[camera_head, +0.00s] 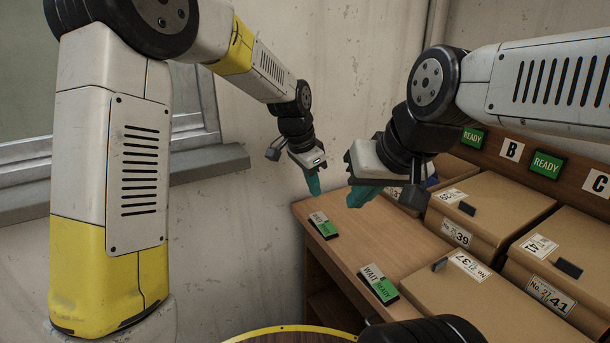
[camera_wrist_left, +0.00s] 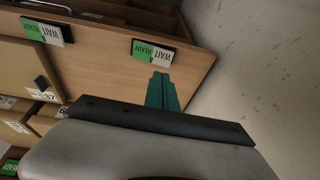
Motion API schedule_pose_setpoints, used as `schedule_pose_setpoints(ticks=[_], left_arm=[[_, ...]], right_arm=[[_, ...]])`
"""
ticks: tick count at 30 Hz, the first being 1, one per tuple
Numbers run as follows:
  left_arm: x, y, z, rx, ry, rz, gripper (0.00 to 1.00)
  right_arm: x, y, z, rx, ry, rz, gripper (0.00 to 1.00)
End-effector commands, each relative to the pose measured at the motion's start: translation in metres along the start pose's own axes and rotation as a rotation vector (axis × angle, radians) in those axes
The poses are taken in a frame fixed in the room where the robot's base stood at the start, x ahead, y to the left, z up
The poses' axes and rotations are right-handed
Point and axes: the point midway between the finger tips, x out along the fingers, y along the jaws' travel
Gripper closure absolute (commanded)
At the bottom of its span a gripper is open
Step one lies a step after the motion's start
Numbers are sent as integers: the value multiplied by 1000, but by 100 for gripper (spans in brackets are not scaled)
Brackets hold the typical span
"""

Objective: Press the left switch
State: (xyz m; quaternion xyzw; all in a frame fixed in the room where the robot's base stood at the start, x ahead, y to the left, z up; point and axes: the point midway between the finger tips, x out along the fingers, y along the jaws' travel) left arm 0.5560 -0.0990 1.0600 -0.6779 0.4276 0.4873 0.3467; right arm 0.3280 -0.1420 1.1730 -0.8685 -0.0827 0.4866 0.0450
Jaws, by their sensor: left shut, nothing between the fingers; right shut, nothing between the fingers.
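The left switch (camera_head: 323,225), a small black rocker with a white half and a green half, sits near the far left corner of the wooden table. In the left wrist view the same switch (camera_wrist_left: 153,51) reads WAIT and READY, just beyond my fingertips. My left gripper (camera_head: 314,186) is shut and empty, its teal fingers pointing down above the switch, apparently apart from it. A second WAIT/READY switch (camera_head: 378,284) lies nearer on the table; it also shows in the wrist view (camera_wrist_left: 46,31). My right gripper (camera_head: 358,197) is shut and empty, above the table right of the left one.
Several cardboard boxes (camera_head: 490,208) with number labels stand on the table's right side. Green READY displays (camera_head: 547,164) and letter signs (camera_head: 512,149) are on the board behind. A wall (camera_head: 255,160) borders the table at the left. The tabletop between the switches is clear.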

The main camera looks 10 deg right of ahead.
Motion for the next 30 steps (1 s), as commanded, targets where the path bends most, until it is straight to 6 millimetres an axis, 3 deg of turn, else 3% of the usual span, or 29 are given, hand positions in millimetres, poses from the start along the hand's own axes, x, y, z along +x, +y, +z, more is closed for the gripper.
schedule_pose_setpoints(ticks=[6, 12, 30], left_arm=[[48, 1, 0, 1, -3, 3, 100], [74, -2, 9, 0, -2, 2, 100], [86, -6, 12, -8, -1, 15, 100]], right_arm=[[0, 0, 0, 0, 0, 0, 100], [0, 0, 0, 0, 0, 0, 100], [0, 0, 0, 0, 0, 0, 100]])
